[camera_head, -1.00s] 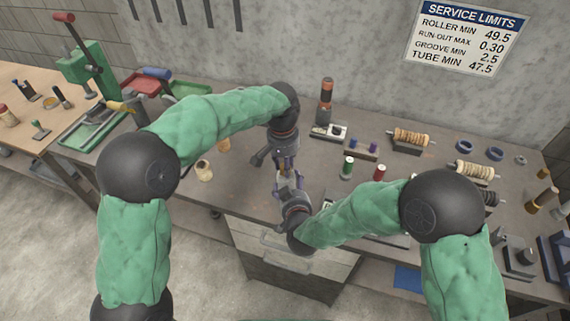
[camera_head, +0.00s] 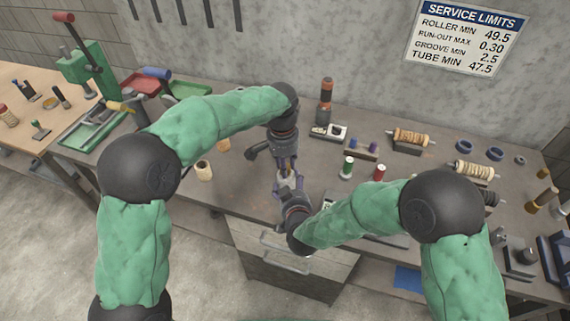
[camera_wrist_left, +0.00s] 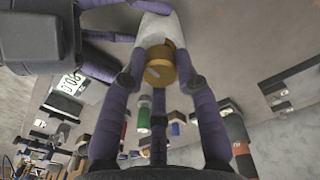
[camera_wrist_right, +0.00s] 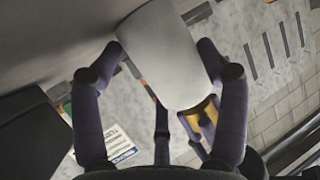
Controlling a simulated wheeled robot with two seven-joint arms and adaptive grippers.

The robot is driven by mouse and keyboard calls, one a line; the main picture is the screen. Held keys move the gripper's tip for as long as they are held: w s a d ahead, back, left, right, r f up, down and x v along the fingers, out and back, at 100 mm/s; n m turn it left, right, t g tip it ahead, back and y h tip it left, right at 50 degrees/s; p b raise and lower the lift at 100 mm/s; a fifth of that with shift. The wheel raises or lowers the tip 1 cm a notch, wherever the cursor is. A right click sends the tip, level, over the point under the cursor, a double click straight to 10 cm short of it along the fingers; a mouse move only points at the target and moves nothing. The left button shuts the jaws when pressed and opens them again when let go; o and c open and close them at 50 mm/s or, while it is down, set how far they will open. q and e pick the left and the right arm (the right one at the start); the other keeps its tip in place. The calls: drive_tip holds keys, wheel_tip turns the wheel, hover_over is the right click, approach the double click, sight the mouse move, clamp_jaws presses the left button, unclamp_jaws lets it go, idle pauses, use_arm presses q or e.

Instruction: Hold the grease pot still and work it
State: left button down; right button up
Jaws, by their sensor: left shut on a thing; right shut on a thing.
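The grease pot has a pale, rounded body (camera_wrist_left: 158,28) and a brass cap with a slot-like mark (camera_wrist_left: 160,66). In the head view the pot (camera_head: 287,184) is held above the bench's front edge, mostly hidden between my two grippers. My left gripper (camera_head: 286,166) comes from above and is shut on the brass cap. Its fingers flank the cap in the left wrist view (camera_wrist_left: 163,84). My right gripper (camera_head: 289,191) comes from below and is shut on the pale body. In the right wrist view the pale body (camera_wrist_right: 165,55) fills the space between my right fingers (camera_wrist_right: 165,75).
The workbench (camera_head: 245,200) carries a green spool (camera_head: 347,167), a red spool (camera_head: 380,172), wound rollers (camera_head: 410,137) and an orange-black bottle (camera_head: 326,100). A small tan pot (camera_head: 204,171) stands left of my left gripper. Drawers (camera_head: 290,262) are below the bench edge.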

use_arm(q)
drive_tip(key=c, duration=0.9)
unclamp_jaws()
drive_tip(key=shift+w+d, duration=0.1)
wheel_tip(320, 180, up, 12)
drive_tip(key=shift+a, duration=0.35)
use_arm(e)
drive_tip(key=o, duration=1.4)
drive_tip(key=shift+o, duration=0.2)
